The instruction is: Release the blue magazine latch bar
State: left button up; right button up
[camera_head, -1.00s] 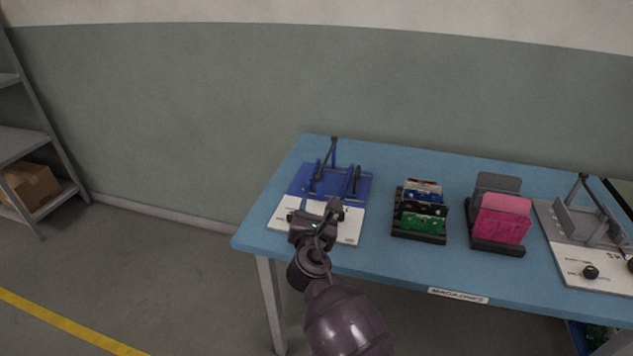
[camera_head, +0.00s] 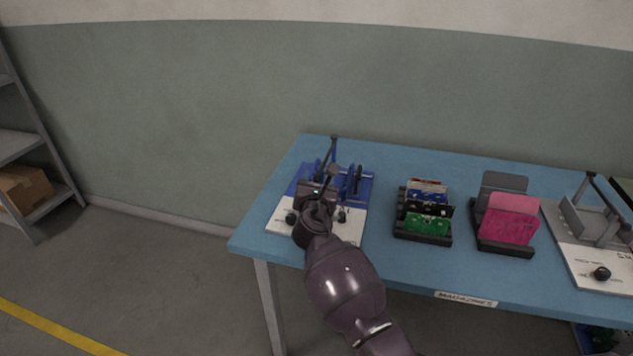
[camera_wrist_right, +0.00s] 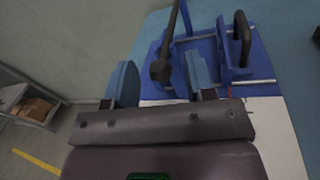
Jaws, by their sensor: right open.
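The blue magazine fixture (camera_head: 367,187) stands at the left end of the blue table, on a plate with a white front part. Its dark latch bar (camera_head: 333,148) rises from the back of the fixture. In the right wrist view, the bar (camera_wrist_right: 172,28) ends in a black knob, which appears between my finger pads. My right gripper (camera_head: 325,176) is over the fixture, open, its two blue-grey pads apart in the wrist view (camera_wrist_right: 160,74). I cannot tell whether either pad touches the knob. My arm hides part of the fixture and white plate. My left gripper is not in view.
A black rack with circuit boards (camera_head: 425,222) and a rack with pink and grey cards (camera_head: 510,222) stand to the right. A grey fixture (camera_head: 592,225) is farther right. Bare table (camera_head: 385,262) lies in front of the racks. Shelving stands at far left.

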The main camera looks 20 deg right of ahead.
jog(key=shift+w, duration=0.1)
grip_shut()
dwell(0.3)
jog(key=shift+r, duration=0.1)
